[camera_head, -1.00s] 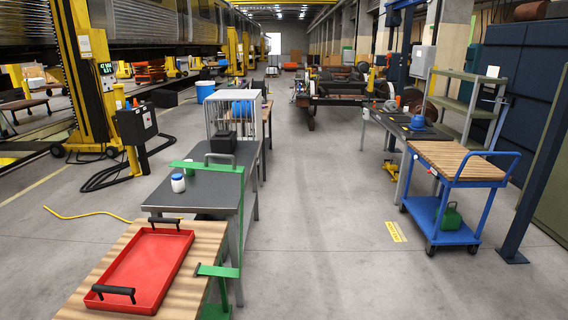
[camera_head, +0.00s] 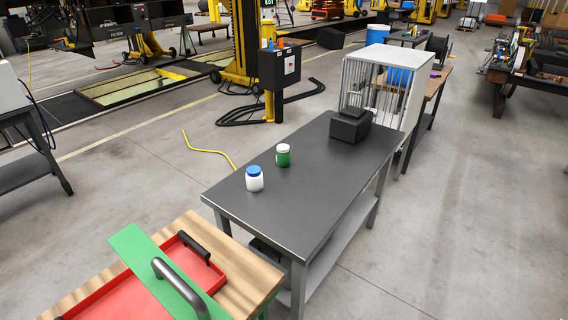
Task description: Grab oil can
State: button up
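I cannot make out an oil can for certain in this view. On a dark grey workbench (camera_head: 300,205) stand a white jar with a blue lid (camera_head: 254,180) and a green jar with a white lid (camera_head: 283,156). Both are upright and a little apart, near the bench's left edge. A black box-like object (camera_head: 350,127) sits at the bench's far end. My gripper is not in view, so its state and what it may hold are hidden.
A wooden top (camera_head: 252,272) with a red tray (camera_head: 200,262) is close in front, crossed by a green bar (camera_head: 140,250) with a grey handle. A white barred cage (camera_head: 408,85) stands behind the bench. The floor to the right is clear. A yellow hose (camera_head: 208,151) lies left.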

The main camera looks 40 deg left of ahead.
aim_at(254, 183)
jog(key=i+u, duration=0.15)
jog(key=i, duration=0.4)
jog(key=i+l+u, duration=0.15)
jog(key=i, duration=0.35)
jog(key=i+u, duration=0.2)
jog(key=u, duration=0.25)
jog(key=i+l+u, duration=0.1)
jog(key=u, duration=0.35)
jog(key=i+l+u, duration=0.25)
jog(key=u, duration=0.2)
jog(key=i+l+u, duration=0.2)
jog(key=u, duration=0.2)
jog(key=i+u, duration=0.15)
jog(key=u, duration=0.3)
jog(key=i+l+u, duration=0.15)
jog(key=u, duration=0.25)
jog(key=i+l+u, duration=0.1)
jog(key=u, duration=0.35)
jog(key=i+l+u, duration=0.15)
jog(key=u, duration=0.25)
jog(key=l+u, duration=0.25)
jog(key=u, duration=0.2)
jog(key=i+l+u, duration=0.1)
jog(key=l+u, duration=0.15)
jog(key=u, duration=0.2)
jog(key=l+u, duration=0.15)
jog(key=i+l, duration=0.05)
jog(key=l, duration=0.05)
